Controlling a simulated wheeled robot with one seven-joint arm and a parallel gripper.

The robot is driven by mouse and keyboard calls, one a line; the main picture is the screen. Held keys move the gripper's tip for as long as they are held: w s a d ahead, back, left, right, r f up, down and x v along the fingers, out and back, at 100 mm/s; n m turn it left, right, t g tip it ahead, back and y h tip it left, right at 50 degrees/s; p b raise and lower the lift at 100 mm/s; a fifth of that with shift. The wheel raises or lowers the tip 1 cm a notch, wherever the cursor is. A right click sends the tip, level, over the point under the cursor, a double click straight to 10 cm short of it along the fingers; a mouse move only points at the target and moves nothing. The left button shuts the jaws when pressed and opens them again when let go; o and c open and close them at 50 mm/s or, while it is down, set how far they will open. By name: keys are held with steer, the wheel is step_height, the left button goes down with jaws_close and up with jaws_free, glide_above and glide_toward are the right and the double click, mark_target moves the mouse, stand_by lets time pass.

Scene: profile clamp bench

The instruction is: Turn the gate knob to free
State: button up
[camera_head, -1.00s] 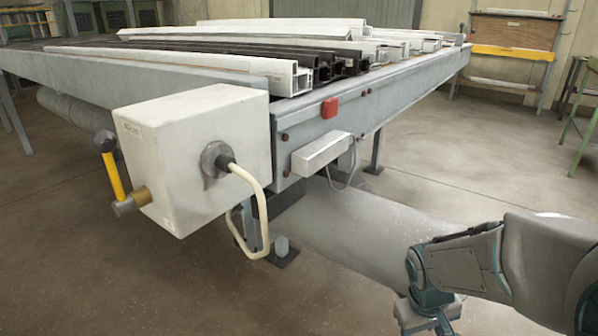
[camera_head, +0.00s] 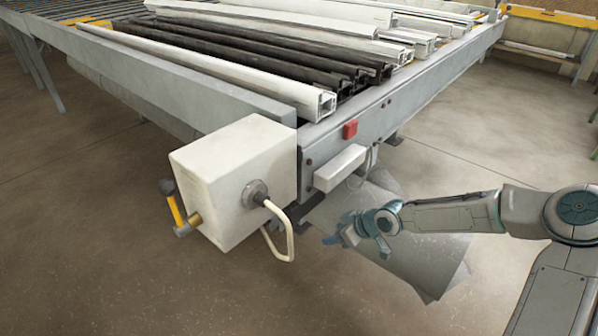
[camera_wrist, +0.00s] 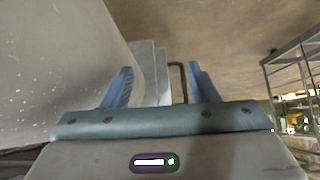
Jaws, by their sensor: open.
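The white box (camera_head: 215,190) sits at the bench's near corner. On its left side a brass stub (camera_head: 195,219) carries a lever with a yellow shaft (camera_head: 175,209) and dark ends. No other clear knob shows, and I cannot tell whether this lever is the gate knob or which setting it is in. My gripper (camera_head: 334,238) is right of the box, below the bench edge and apart from the lever. In the wrist view its two blue fingers (camera_wrist: 160,75) are spread with nothing between them. The lever cannot be made out there.
The bench (camera_head: 235,104) bears white and black profiles (camera_head: 240,58). Its near end has a red block (camera_head: 350,129) and a small pale box (camera_head: 340,168). A white looped cable (camera_head: 288,237) hangs from the box. The floor left of the box is clear.

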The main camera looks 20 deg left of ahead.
steer(key=w+a+r+t+y+p, duration=0.1)
steer(key=w+a+r+y+p, duration=0.15)
steer(key=r, duration=0.25)
steer(key=w+a+r+t+y+p, duration=0.1)
steer(key=w+r+y+p, duration=0.1)
steer(key=w+r, duration=0.3)
steer(key=b+x, duration=0.1)
steer(key=x, duration=1.1)
steer(key=shift+s+a+r, duration=0.2)
steer(key=shift+s+a, duration=0.1)
steer(key=shift+a, duration=0.35)
steer(key=c, duration=1)
